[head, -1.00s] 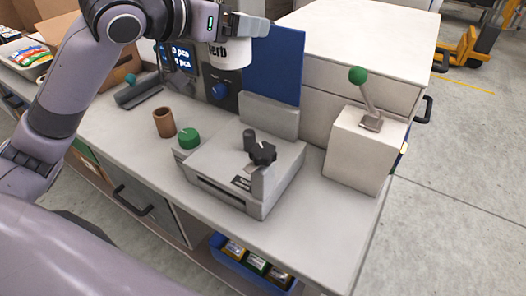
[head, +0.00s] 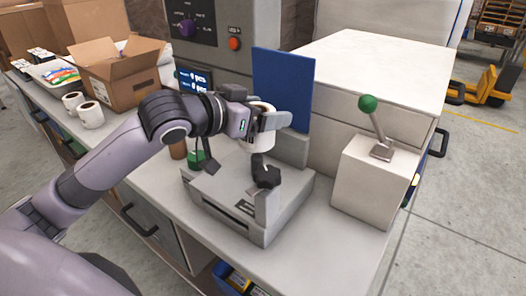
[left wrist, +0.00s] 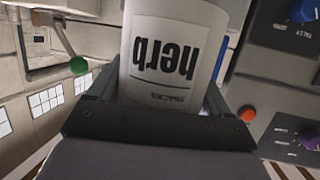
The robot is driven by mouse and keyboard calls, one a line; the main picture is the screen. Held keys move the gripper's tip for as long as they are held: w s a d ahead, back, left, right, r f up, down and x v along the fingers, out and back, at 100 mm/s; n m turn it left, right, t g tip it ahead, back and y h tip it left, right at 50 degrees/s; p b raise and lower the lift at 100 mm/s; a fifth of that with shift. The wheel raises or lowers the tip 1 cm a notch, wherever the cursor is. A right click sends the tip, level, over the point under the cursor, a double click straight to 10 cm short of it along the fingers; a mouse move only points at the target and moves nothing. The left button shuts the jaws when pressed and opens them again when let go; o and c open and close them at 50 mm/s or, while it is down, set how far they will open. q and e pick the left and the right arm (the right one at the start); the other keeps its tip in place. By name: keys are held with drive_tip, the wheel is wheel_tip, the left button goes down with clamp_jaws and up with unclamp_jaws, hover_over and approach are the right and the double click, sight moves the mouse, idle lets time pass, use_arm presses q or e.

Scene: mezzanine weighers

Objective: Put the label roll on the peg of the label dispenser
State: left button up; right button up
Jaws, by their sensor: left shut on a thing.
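My left gripper (head: 268,122) is shut on the white label roll (head: 259,141), which has a brown core showing at its top. The roll is held upright; in the left wrist view the roll (left wrist: 175,50) shows the word "herb" between the fingers. The grey label dispenser (head: 225,190) stands on the bench below. Its short dark peg (head: 257,162) stands up just under the roll in the picture, beside a black knob (head: 268,177). I cannot tell whether roll and peg touch. My right gripper is out of view.
A blue panel (head: 284,85) stands close behind the roll. A white box with a green-knobbed lever (head: 369,104) is to the right. A brown tube (head: 178,150) and a green knob (head: 196,159) are partly behind my arm. Other rolls (head: 90,115) stand at left near an open carton (head: 118,85).

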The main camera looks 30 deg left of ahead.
use_arm(q)
wheel_tip(320, 180, down, 8)
drive_tip(key=shift+r+b, duration=0.1)
drive_tip(key=shift+b, duration=0.5)
drive_tip(key=shift+f, duration=0.2)
drive_tip(key=shift+r, duration=0.1)
drive_tip(key=shift+f, duration=0.2)
drive_tip(key=o, duration=1.1)
drive_tip(key=shift+r, duration=0.15)
